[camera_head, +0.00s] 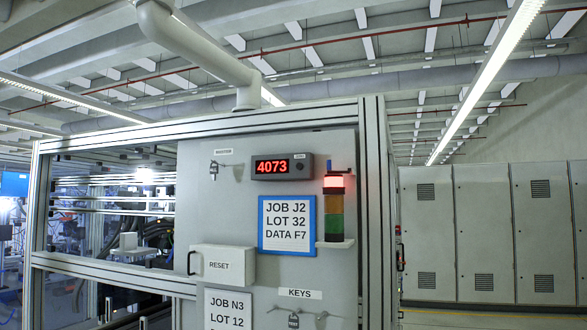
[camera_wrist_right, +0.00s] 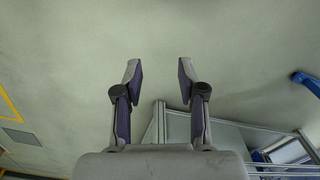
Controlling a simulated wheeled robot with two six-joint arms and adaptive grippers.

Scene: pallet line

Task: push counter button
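In the head view a dark counter box (camera_head: 284,167) is fixed high on the grey panel. Its red display reads 4073. A small round spot (camera_head: 300,166) sits right of the digits; it is too small to tell for sure whether this is the button. In the right wrist view my right gripper (camera_wrist_right: 159,75) is open and empty, its two fingers apart over a plain pale surface. The counter is not seen in that view. Neither gripper shows in the head view, and my left gripper is in no view.
The panel (camera_head: 240,225) also carries a RESET cover (camera_head: 221,264), a blue-framed job sign (camera_head: 287,223), a stack light (camera_head: 334,205) lit red on a small shelf, and hanging keys (camera_head: 293,320). Grey cabinets (camera_head: 482,235) stand at the right.

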